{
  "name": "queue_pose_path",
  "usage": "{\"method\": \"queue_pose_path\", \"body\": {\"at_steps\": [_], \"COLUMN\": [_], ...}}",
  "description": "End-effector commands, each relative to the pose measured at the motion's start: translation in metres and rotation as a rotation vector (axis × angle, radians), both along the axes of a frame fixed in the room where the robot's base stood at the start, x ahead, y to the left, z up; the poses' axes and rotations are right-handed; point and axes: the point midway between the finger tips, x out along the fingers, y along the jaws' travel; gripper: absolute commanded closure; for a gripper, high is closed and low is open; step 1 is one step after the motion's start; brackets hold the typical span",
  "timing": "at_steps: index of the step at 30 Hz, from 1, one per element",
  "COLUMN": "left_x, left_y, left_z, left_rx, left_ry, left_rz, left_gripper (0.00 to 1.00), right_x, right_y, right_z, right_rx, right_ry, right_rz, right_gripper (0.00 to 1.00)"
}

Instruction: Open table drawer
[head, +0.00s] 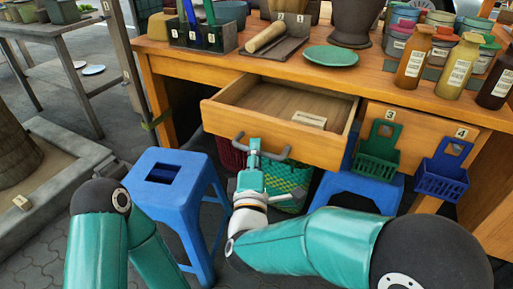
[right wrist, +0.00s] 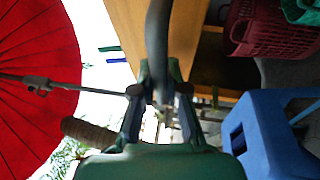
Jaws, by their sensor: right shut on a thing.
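The wooden table drawer (head: 290,148) is pulled out of the table (head: 185,95), so its inside shows. Its curved grey handle (head: 285,155) is on the front panel. My right gripper (head: 254,152) is shut on this handle from in front. In the right wrist view, the dark handle bar (right wrist: 158,45) runs between the two fingers of the gripper (right wrist: 160,88). A small pale label lies on the drawer floor; otherwise the visible inside looks empty. My left arm shows at the lower left of the head view, but its gripper is not in view.
A blue stool (head: 165,160) stands left of my right gripper. Green (head: 378,150) and blue (head: 441,172) baskets hang on the front panel right of the drawer. A green plate (head: 331,56), bottles and pots crowd the tabletop. A green woven basket (head: 287,180) is below the drawer.

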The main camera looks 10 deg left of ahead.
Motion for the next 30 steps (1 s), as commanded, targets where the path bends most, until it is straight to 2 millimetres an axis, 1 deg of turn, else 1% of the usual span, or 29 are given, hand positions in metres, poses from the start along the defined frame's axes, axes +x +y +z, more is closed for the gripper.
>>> {"method": "queue_pose_path", "body": {"at_steps": [1,5,6,10,11,19,23,26,29,30], "left_x": [0.000,0.000,0.000,0.000,0.000,0.000,0.000,0.000,0.000,0.000], "left_y": [0.000,0.000,0.000,0.000,0.000,0.000,0.000,0.000,0.000,0.000], "left_z": [0.000,0.000,0.000,0.000,0.000,0.000,0.001,0.001,0.001,0.001], "left_rx": [0.000,0.000,0.000,0.000,0.000,0.000,0.000,0.000,0.000,0.000], "left_ry": [0.000,0.000,0.000,0.000,0.000,0.000,0.000,0.000,0.000,0.000], "left_rz": [0.000,0.000,0.000,0.000,0.000,0.000,0.000,0.000,0.000,0.000], "left_gripper": [0.65,0.65,0.65,0.65,0.65,0.65,0.65,0.65,0.65,0.65], "right_x": [0.000,0.000,0.000,0.000,0.000,0.000,0.000,0.000,0.000,0.000], "right_y": [0.001,0.001,0.001,0.001,0.001,0.000,-0.001,-0.001,-0.001,-0.002], "right_z": [-0.004,-0.004,-0.004,-0.004,-0.003,-0.001,0.006,0.019,0.037,0.046], "right_rx": [-0.004,-0.005,-0.006,-0.004,-0.004,-0.002,0.000,0.001,0.004,0.004], "right_ry": [0.009,0.009,0.009,0.007,0.007,0.003,0.001,0.000,-0.003,-0.007], "right_rz": [0.004,0.005,0.005,0.004,0.003,0.000,0.000,-0.001,-0.001,-0.002], "right_gripper": [1.00,1.00,0.84,0.62,0.61,0.61,0.61,0.61,0.61,0.61]}}
